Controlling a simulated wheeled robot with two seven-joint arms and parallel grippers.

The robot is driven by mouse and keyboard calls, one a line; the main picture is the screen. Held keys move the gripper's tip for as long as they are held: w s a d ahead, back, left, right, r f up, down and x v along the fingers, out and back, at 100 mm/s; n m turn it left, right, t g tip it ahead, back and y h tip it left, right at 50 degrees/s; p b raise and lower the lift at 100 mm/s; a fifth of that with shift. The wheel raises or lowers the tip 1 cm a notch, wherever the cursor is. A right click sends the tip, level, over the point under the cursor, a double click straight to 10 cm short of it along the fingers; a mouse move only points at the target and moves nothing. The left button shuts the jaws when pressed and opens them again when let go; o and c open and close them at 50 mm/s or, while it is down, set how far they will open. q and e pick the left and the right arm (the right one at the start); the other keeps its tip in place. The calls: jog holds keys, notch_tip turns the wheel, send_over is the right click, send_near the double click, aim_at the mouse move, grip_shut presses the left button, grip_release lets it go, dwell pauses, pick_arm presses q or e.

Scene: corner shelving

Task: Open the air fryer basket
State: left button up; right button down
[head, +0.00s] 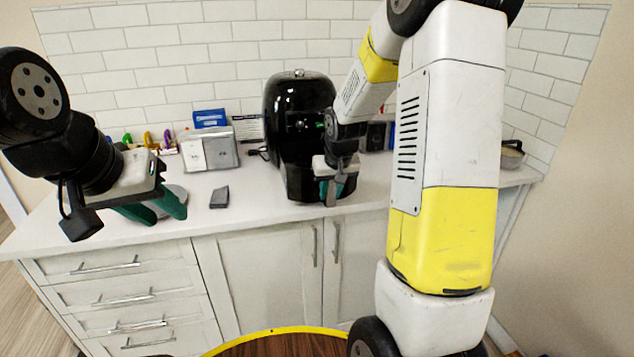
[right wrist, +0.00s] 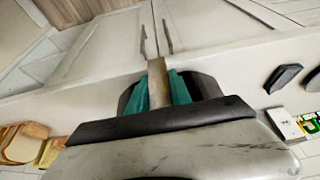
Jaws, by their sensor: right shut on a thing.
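The glossy black air fryer (head: 290,115) stands on the white counter in the middle of the head view. Its basket (head: 300,184) is the lower part of the body; my right arm partly hides its front, so I cannot tell whether there is a gap. My right gripper (head: 338,188) is in front of the basket, shut on the basket handle. In the right wrist view the grey handle (right wrist: 157,85) sits between the teal fingers. My left gripper (head: 158,212) is open and empty above the counter's left front, away from the fryer.
A small dark grey block (head: 219,197) lies on the counter between my left gripper and the fryer. White and grey boxes (head: 208,150) and a blue box (head: 209,118) stand against the tiled wall. A round container (head: 511,155) stands at the far right.

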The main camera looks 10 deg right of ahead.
jog(key=shift+s, duration=0.25)
jog(key=c, duration=1.2)
grip_release()
jog(key=shift+o, duration=0.2)
jog(key=shift+r, duration=0.15)
jog(key=v, duration=0.7)
jog(key=shift+r, duration=0.25)
jog(key=shift+s, duration=0.2)
jog(key=s+a+r, duration=0.1)
jog(key=s+r, duration=0.2)
jog(key=s, duration=0.4)
jog(key=s+a+r+t+y, duration=0.1)
jog(key=s+a+r, duration=0.1)
jog(key=s, duration=0.6)
jog(key=s+a+r+y, duration=0.1)
jog(key=s+a+r, duration=0.1)
jog(key=s+r, duration=0.3)
jog(key=s, duration=0.3)
jog(key=shift+t, duration=0.4)
